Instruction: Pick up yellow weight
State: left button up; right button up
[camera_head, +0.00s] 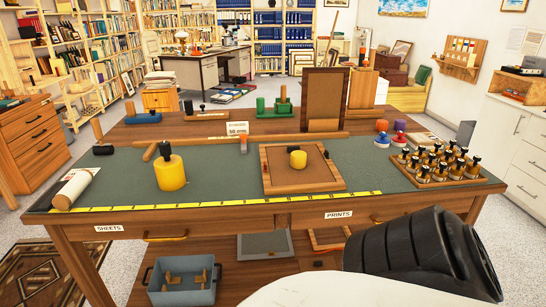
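A large yellow weight (171,174) with a black knob on top stands upright on the left part of the dark green table mat (222,176). A smaller yellow weight (298,160), also with a dark knob, stands on a wood-framed board (300,184) to its right. No gripper shows at either weight. A black link of my arm fills the lower right, in front of the table; no fingers show there. My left gripper is not in view.
A paper roll (76,189) lies at the left edge. A yellow measuring strip (215,204) runs along the front. A rack of several stampers (437,166) stands at right, with an upright brown frame (325,99) behind. Mat around the large weight is mostly clear.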

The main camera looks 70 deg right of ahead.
aim_at(298, 158)
jog(key=i, duration=1.3)
jog(key=z, duration=2.3)
